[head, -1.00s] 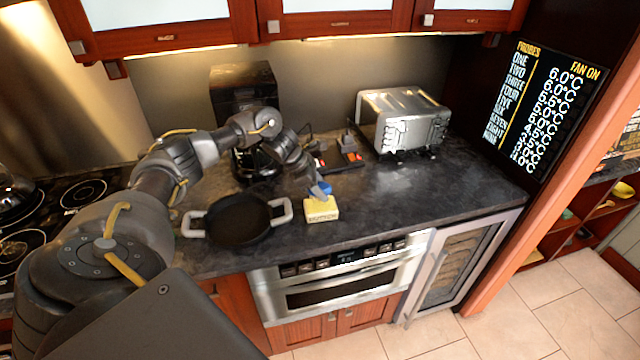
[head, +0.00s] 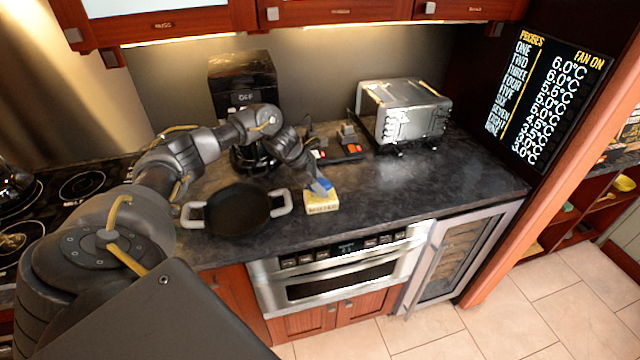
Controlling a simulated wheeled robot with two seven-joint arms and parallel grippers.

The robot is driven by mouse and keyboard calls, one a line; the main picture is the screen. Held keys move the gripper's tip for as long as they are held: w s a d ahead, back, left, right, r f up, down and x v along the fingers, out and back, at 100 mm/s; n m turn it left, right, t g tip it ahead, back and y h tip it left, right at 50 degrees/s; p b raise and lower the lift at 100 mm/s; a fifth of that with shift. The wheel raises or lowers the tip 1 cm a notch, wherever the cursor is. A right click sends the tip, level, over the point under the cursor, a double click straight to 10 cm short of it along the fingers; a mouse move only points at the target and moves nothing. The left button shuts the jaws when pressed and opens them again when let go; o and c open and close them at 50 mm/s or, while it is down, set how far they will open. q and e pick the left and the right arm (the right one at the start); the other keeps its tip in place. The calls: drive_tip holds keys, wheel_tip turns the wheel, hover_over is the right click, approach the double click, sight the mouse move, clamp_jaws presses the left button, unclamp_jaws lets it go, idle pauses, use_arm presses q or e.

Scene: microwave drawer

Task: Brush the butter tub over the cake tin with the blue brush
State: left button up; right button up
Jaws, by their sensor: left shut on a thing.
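The cake tin (head: 238,208) is a dark round pan with two light grey handles, on the counter left of centre. The butter tub (head: 320,204) is a small yellow block with a pale labelled front, on the counter just right of the tin. My left gripper (head: 316,178) is above the tub, pointing down, shut on the blue brush (head: 321,186). The brush's lower end is at the tub's top; I cannot tell whether it touches. The gripper's fingers are small and partly hidden. My right gripper is not in view.
A silver toaster (head: 402,112) stands at the back right. A black coffee machine (head: 243,85) stands behind my arm. Small red and black items (head: 345,154) lie behind the tub. The counter (head: 440,185) is clear to the right.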

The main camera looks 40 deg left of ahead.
sight(320, 182)
use_arm(q)
drive_tip(key=shift+f+b, duration=0.4)
drive_tip(key=shift+s+f+b, duration=0.1)
drive_tip(key=shift+b, duration=0.25)
idle(2.0)
drive_tip(key=shift+r+p, duration=1.7)
drive_tip(key=shift+r, duration=1.9)
